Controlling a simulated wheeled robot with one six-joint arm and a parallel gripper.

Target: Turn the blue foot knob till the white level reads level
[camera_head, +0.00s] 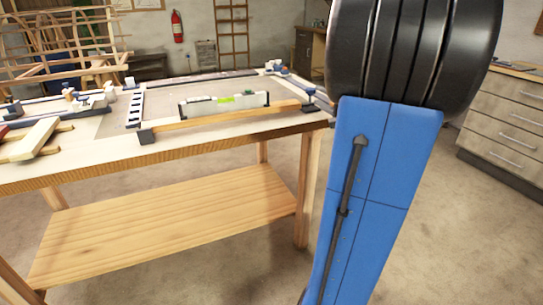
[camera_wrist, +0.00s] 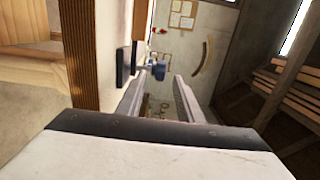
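The white level (camera_head: 224,103) with a green vial lies along a wooden lath (camera_head: 225,120) on the workbench in the head view. Its bubble is too small to read. The blue foot knob (camera_wrist: 158,70) shows in the wrist view beside the bench edge, with a dark piece next to it. My gripper (camera_wrist: 160,76) is open in the wrist view, its two fingers apart. The knob appears between the fingertips in the picture; I cannot tell whether it is touched. My gripper is not seen in the head view, where my blue arm covers the area right of the bench.
The workbench (camera_head: 200,147) has a lower shelf (camera_head: 170,225). Clamps and blue fittings (camera_head: 277,66) lie along its back and left side. A black-and-white strip (camera_head: 135,108) lies left of the level. Drawers (camera_head: 505,115) stand at the right. The floor between is clear.

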